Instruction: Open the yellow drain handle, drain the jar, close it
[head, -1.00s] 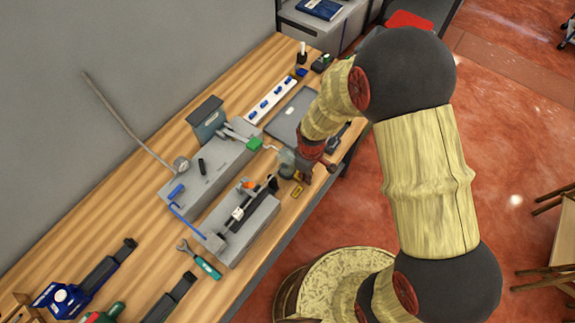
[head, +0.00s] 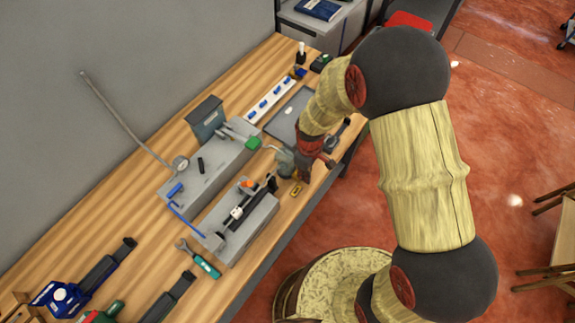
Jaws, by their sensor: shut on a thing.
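The yellow drain handle (head: 296,190) is a small yellow piece low at the front of the dispenser build, near the table's front edge. The jar (head: 284,161) looks like a small greyish, partly clear vessel just up and left of it, partly hidden by my gripper. Its fill level is too small to tell. My gripper (head: 298,178) points down beside the jar, with its fingertips at the yellow handle. It is shut on what appears to be that handle; the fingertips are small and the contact is partly hidden.
A grey block with a black-and-orange mechanism (head: 246,212) stands left of my gripper. Behind it is a longer grey block (head: 205,172) with a gauge and green piece.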

